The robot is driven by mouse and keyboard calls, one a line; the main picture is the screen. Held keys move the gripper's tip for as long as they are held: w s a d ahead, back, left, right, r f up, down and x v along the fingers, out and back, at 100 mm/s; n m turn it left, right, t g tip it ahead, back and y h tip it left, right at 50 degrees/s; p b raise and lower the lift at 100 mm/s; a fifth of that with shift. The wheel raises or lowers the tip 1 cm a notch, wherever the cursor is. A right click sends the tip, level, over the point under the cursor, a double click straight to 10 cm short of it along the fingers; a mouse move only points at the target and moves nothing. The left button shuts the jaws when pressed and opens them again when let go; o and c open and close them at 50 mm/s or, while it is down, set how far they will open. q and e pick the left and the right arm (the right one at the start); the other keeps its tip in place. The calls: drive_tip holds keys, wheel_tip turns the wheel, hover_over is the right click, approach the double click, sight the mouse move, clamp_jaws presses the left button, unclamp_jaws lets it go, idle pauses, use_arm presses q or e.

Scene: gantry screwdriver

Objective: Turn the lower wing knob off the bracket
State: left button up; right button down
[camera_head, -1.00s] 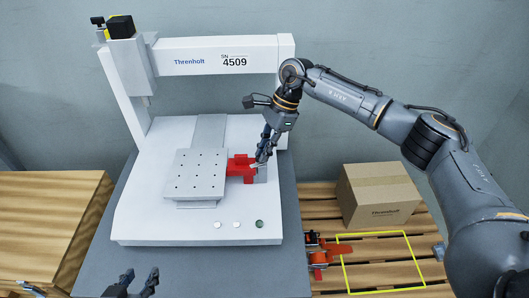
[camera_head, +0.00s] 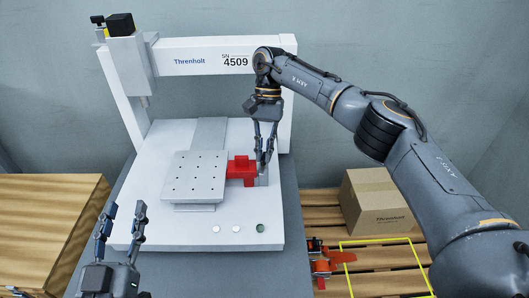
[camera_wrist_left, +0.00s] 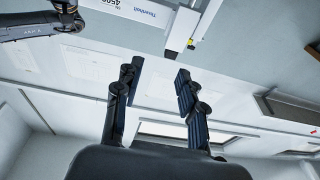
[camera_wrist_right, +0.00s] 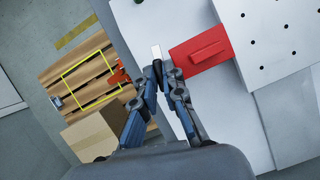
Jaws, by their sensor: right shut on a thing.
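The red clamp-like part (camera_head: 241,170) sits on the white machine bed, against the right side of the drilled plate; it also shows in the right wrist view (camera_wrist_right: 203,52). A small light grey bracket (camera_head: 263,180) stands just to its right, and its pale edge shows in the right wrist view (camera_wrist_right: 156,52). My right gripper (camera_head: 264,160) points down at the bracket, its fingertips close together around the small dark wing knob, which they mostly hide. In the right wrist view, the fingers (camera_wrist_right: 160,75) converge there. My left gripper (camera_head: 122,212) is open and empty at the front left, pointing up.
The drilled grey plate (camera_head: 196,174) lies left of the red part. The white gantry (camera_head: 215,57) spans above and behind. A cardboard box (camera_head: 376,203) and red parts (camera_head: 325,262) lie on the slatted pallet at right, beside a yellow outline (camera_head: 385,243).

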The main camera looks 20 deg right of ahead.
use_arm(q)
drive_tip(key=shift+s+r+t, duration=0.15)
drive_tip(key=shift+r+t, duration=0.35)
drive_tip(key=shift+r, duration=0.2)
use_arm(e)
drive_tip(key=shift+n+h, duration=0.4)
drive_tip(key=shift+n, duration=0.7)
drive_tip(key=c, duration=1.4)
unclamp_jaws()
drive_tip(key=shift+c, duration=0.2)
use_arm(q)
drive_tip(key=shift+d+r, duration=0.1)
drive_tip(key=shift+r, duration=0.05)
use_arm(e)
drive_tip(key=v, duration=0.7)
drive_tip(key=shift+w+r, duration=0.15)
drive_tip(key=shift+r, duration=0.1)
